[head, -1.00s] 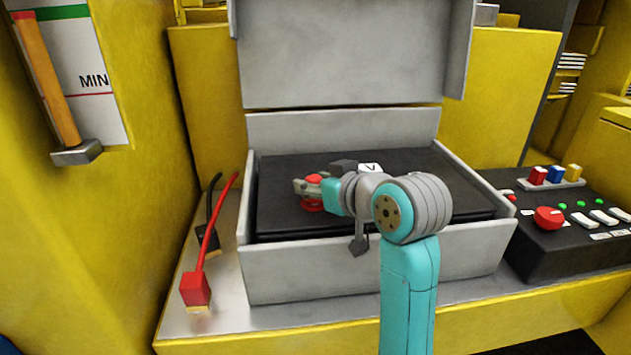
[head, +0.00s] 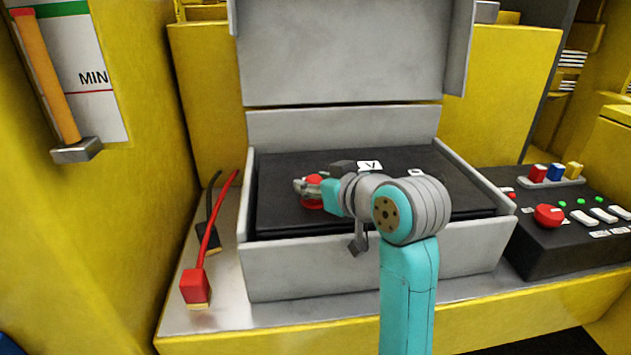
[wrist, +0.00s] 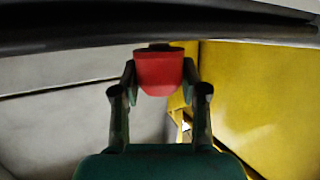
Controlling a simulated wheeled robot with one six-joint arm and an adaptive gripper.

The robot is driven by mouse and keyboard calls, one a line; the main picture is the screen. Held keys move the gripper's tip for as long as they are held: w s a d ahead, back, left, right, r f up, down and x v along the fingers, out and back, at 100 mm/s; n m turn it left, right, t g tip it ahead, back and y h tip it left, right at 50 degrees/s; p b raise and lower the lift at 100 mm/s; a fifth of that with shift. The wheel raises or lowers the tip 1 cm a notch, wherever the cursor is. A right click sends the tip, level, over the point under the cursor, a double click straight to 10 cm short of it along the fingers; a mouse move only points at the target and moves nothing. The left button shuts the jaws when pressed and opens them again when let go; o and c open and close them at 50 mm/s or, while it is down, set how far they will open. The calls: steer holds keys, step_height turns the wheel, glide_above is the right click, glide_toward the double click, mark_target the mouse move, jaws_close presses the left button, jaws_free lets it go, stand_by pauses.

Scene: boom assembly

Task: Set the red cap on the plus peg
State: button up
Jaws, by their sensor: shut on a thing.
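The red cap (head: 313,179) is between the fingers of my gripper (head: 305,187), over the left part of the black battery-like block (head: 285,222). Red shows above and below the fingers in the head view. In the wrist view the red cap (wrist: 158,72) is pinched between both fingertips (wrist: 158,82), and its edge is close to a dark band along the top. The plus peg is not visible; the cap and gripper cover that spot. I cannot tell whether the cap touches the peg or the block.
The block lies in a grey open box (head: 370,273) with a raised lid (head: 345,50). A red-ended cable (head: 195,287) and a black-ended cable (head: 207,238) are left of the box. A control panel (head: 560,240) stands right. A hammer (head: 50,80) is on the left wall.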

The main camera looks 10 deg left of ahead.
steer(key=shift+f, duration=0.55)
steer(key=o, duration=1.2)
steer(key=shift+o, duration=0.2)
steer(key=shift+s+d, duration=0.1)
steer(key=v, duration=1.1)
steer(key=shift+s+d+r, duration=0.2)
steer(key=shift+s, duration=0.1)
